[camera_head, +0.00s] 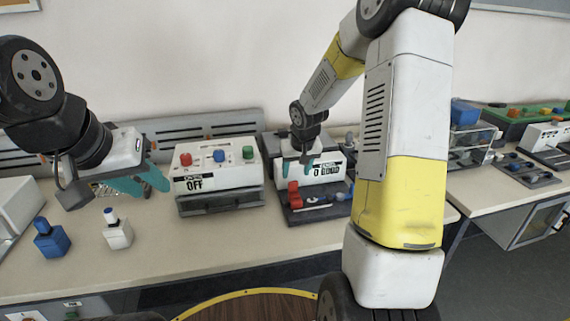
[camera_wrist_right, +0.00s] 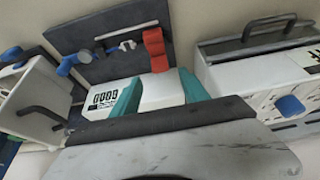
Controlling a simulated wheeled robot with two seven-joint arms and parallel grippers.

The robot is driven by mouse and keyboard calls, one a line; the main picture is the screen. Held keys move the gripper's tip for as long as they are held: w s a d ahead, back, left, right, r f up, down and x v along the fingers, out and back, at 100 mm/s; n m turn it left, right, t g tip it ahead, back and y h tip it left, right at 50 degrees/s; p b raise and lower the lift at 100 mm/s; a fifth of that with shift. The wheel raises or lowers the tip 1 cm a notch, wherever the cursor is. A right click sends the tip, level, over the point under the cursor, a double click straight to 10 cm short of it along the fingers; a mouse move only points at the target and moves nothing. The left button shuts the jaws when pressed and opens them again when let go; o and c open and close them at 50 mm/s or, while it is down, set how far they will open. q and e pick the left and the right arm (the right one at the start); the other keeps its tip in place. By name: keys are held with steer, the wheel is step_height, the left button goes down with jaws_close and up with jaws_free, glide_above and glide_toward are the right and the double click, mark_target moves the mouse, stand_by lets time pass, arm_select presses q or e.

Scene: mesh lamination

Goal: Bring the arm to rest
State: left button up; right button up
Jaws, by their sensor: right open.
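My right gripper (camera_head: 296,172) hangs fingers-down above the white device with a digital display (camera_head: 323,170), near the centre of the head view. Its teal fingers stand apart with nothing between them, which the right wrist view shows too (camera_wrist_right: 160,92). In that view the device's display (camera_wrist_right: 103,98) is beside the left finger, and a red piece (camera_wrist_right: 154,48) lies beyond the fingertips. My left gripper (camera_head: 157,190) is at the left of the head view, above the table. Its two teal fingers look apart and hold nothing visible.
A white box marked OFF (camera_head: 217,182) with red, blue and green knobs stands between my grippers. A blue bottle (camera_head: 50,239) and a white bottle (camera_head: 117,230) stand at the left. The front table (camera_head: 190,255) is clear.

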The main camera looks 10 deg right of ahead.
steer(key=s+a+r+t, duration=0.1)
steer(key=s+a+r, duration=0.1)
steer(key=s+r, duration=1.6)
steer(key=s+a+r+y, duration=0.1)
steer(key=s+a+y, duration=0.1)
steer(key=s, duration=0.8)
steer(key=shift+s+a+r+t, duration=0.25)
steer(key=shift+a+r+t, duration=0.1)
steer(key=shift+a+t, duration=0.1)
